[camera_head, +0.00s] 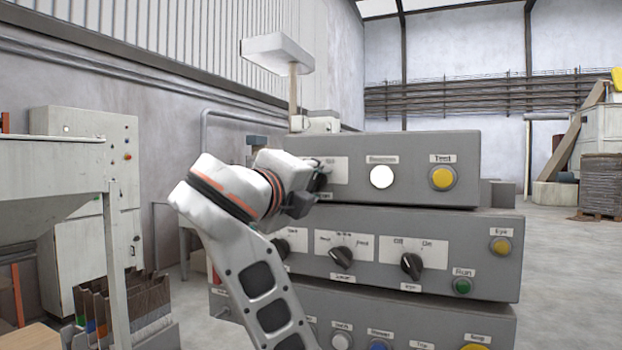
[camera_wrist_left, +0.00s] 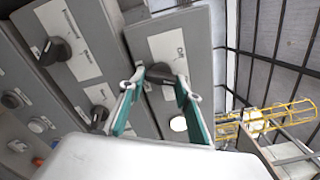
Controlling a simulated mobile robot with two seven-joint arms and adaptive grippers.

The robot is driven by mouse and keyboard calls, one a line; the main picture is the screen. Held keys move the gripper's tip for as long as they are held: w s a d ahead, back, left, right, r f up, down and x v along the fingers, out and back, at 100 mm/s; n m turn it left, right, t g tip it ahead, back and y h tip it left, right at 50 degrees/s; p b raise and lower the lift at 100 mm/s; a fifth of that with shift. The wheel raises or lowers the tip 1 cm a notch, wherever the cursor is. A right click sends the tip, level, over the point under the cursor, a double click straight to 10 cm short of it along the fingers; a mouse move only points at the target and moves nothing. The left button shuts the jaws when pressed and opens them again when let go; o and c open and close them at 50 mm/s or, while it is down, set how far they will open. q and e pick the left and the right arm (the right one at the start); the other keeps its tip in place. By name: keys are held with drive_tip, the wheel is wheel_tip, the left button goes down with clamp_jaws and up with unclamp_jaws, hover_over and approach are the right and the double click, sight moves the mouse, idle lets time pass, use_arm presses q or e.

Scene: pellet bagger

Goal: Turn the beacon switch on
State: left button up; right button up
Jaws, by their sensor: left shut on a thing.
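My left gripper (camera_head: 318,182) is at the left part of the top grey panel box (camera_head: 440,144) in the head view. It hides most of the switch there and part of its white plate (camera_head: 341,171). In the left wrist view, the two teal-sided fingers of this gripper (camera_wrist_left: 162,80) stand on either side of a black rotary knob (camera_wrist_left: 160,72), shut on it. The knob sits on a white plate (camera_wrist_left: 170,47) whose lettering is too small to read surely. The switch's name label is mostly hidden by the gripper. My right gripper is in neither view.
The top box also has a white round lamp (camera_head: 381,177) and a yellow Test button (camera_head: 443,178). The middle box below has black knobs, one being an Off/On knob (camera_head: 411,266), and a green Run button (camera_head: 462,286). A grey-white cabinet (camera_head: 90,150) stands at left.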

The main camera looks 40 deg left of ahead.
use_arm(q)
drive_tip(key=shift+m, duration=0.4)
drive_tip(key=o, duration=1.1)
drive_tip(key=shift+s, duration=0.15)
drive_tip(key=v, duration=0.7)
drive_tip(key=shift+s, duration=0.1)
